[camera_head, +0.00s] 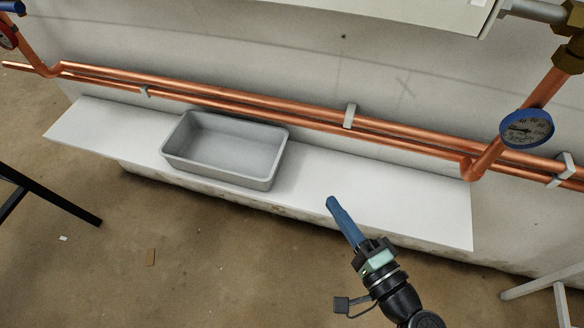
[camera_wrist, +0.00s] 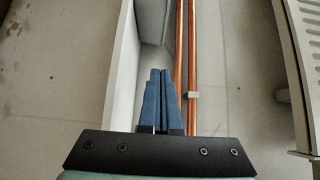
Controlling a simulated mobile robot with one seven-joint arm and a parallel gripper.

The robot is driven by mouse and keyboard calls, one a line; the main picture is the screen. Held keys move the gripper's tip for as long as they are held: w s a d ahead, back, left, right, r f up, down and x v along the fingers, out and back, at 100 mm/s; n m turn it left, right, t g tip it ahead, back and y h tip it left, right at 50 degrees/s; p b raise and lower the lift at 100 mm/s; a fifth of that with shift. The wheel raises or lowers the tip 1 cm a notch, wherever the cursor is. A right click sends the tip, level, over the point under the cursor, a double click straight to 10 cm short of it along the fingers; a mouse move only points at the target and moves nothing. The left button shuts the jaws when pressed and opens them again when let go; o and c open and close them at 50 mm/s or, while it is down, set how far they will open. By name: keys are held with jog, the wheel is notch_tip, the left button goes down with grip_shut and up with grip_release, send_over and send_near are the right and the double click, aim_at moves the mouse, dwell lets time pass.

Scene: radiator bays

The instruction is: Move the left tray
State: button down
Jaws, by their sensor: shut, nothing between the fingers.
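One grey rectangular open tray (camera_head: 223,165) sits on a white ledge (camera_head: 390,196), left of the middle in the head view. It looks empty. My gripper (camera_head: 333,203) has blue fingers that are shut with nothing between them. It is over the right part of the ledge, to the right of the tray and apart from it. In the wrist view my gripper (camera_wrist: 160,73) points up along the white ledge (camera_wrist: 122,75). A grey shape at the top there may be the tray, but I cannot tell for certain.
Copper pipes (camera_head: 300,110) run along the wall behind the ledge, held by grey clips. A blue-rimmed gauge (camera_head: 526,128) is at the right. A white panel (camera_head: 400,12) overhangs above. Bare ledge lies on both sides of the tray. A dark leg (camera_head: 50,195) stands at the left.

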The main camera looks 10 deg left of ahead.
aim_at(280, 153)
jog(key=b+x, duration=0.4)
jog(key=x, duration=0.6)
jog(key=shift+s+a+f, duration=0.1)
jog(key=shift+a+b, duration=0.4)
jog(key=shift+a, duration=0.75)
jog(key=shift+a+r, duration=0.2)
jog(key=shift+a, duration=0.4)
